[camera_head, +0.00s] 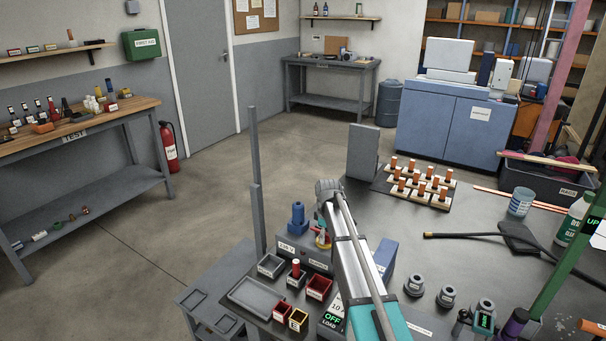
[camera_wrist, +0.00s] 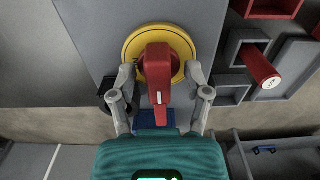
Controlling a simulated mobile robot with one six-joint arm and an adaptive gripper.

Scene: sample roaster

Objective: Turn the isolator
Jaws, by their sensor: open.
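The isolator shows in the wrist view as a round yellow disc (camera_wrist: 188,43) with a red handle (camera_wrist: 158,58) across its middle. The handle stands upright in the picture, with a small white mark at its lower end. My gripper (camera_wrist: 161,73) is open, with one finger on each side of the handle. I cannot tell whether either finger touches it. In the head view a small part of the isolator (camera_head: 322,241) shows yellow and red beside my arm, which partly covers it. My gripper is hard to make out there.
Near the isolator are a blue fitting (camera_head: 297,218), a grey tray (camera_head: 255,298) and small red bins (camera_head: 319,287). An upright grey post (camera_head: 256,190) stands left of it. A rack of orange-topped pieces (camera_head: 421,181) lies behind on the dark worktop. Grey knobs (camera_head: 414,284) stand to the right.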

